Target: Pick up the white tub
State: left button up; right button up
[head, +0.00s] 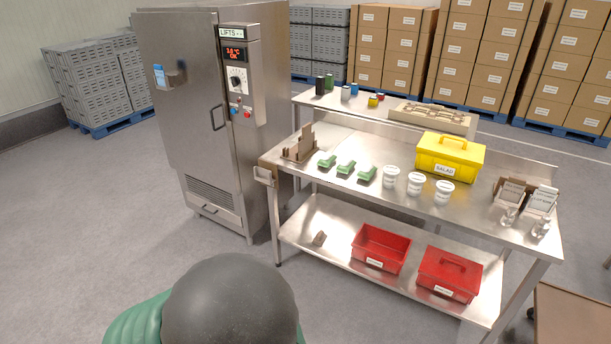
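Three white tubs stand upright in a row on the steel table: a left one (390,178), a middle one (415,184) and a right one (443,193). They look alike, with dark marks near the rim too small to read. They stand in front of the yellow box (450,158) labelled SALAD. Nothing holds them. Neither of my grippers is in view.
Green items (346,167) and a brown holder (299,146) are left of the tubs; clear bottles (508,216) are right. Red bins (381,248) sit on the lower shelf. A steel cabinet (185,110) stands left. The tabletop before the tubs is clear.

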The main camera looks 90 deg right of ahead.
aim_at(444, 189)
jog(key=z, duration=0.5)
jog(key=j+z, duration=0.15)
jog(key=z, duration=0.3)
jog(key=j+z, duration=0.1)
jog(key=z, duration=0.85)
jog(key=j+z, duration=0.15)
jog(key=z, duration=0.35)
jog(key=i+z, duration=0.2)
jog(key=z, duration=1.25)
